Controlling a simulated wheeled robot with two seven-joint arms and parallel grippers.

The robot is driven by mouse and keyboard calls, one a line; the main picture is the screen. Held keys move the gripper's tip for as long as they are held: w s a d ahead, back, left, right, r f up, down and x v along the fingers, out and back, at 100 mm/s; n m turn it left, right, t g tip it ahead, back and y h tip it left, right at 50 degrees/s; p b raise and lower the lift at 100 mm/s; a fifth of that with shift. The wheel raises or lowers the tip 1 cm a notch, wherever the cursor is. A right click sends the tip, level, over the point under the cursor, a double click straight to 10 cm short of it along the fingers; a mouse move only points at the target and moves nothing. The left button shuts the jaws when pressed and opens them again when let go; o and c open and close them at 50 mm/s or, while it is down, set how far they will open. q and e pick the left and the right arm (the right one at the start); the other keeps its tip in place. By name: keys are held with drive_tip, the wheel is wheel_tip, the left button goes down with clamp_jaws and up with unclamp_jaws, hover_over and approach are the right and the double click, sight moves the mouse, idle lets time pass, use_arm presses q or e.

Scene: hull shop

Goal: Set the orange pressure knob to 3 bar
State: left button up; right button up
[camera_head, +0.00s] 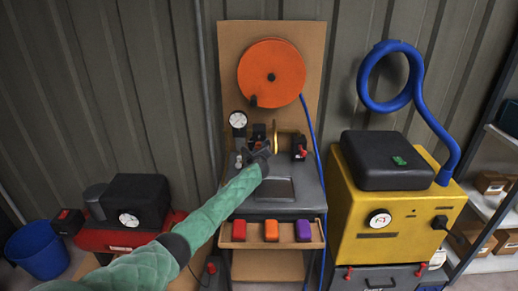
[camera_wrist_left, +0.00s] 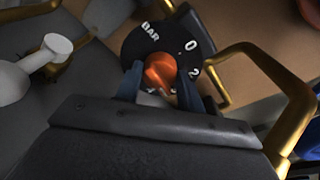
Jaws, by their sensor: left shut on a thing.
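The orange pressure knob (camera_wrist_left: 160,72) sits on a black round dial (camera_wrist_left: 150,38) marked BAR, 0 and 2 in the left wrist view. The other marks are hidden by the knob and fingers, and I cannot tell which mark the knob points to. My left gripper (camera_wrist_left: 160,84) is shut on the knob, one dark finger on each side. In the head view my left gripper (camera_head: 262,150) is at the grey bench unit below the reel and hides most of the dial. My right gripper is not in view.
A white gauge (camera_head: 238,119) stands left of the gripper, a small red-and-black part (camera_head: 299,148) right of it. Brass bars (camera_wrist_left: 290,85) arch close to the dial. Above is an orange reel (camera_head: 271,62); below, a tray (camera_head: 272,245) with coloured blocks. A yellow machine (camera_head: 350,205) stands right.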

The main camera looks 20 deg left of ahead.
use_arm(q)
drive_tip(key=shift+f, duration=0.15)
idle(0.3)
drive_tip(key=o, duration=1)
drive_tip(key=shift+c, duration=0.2)
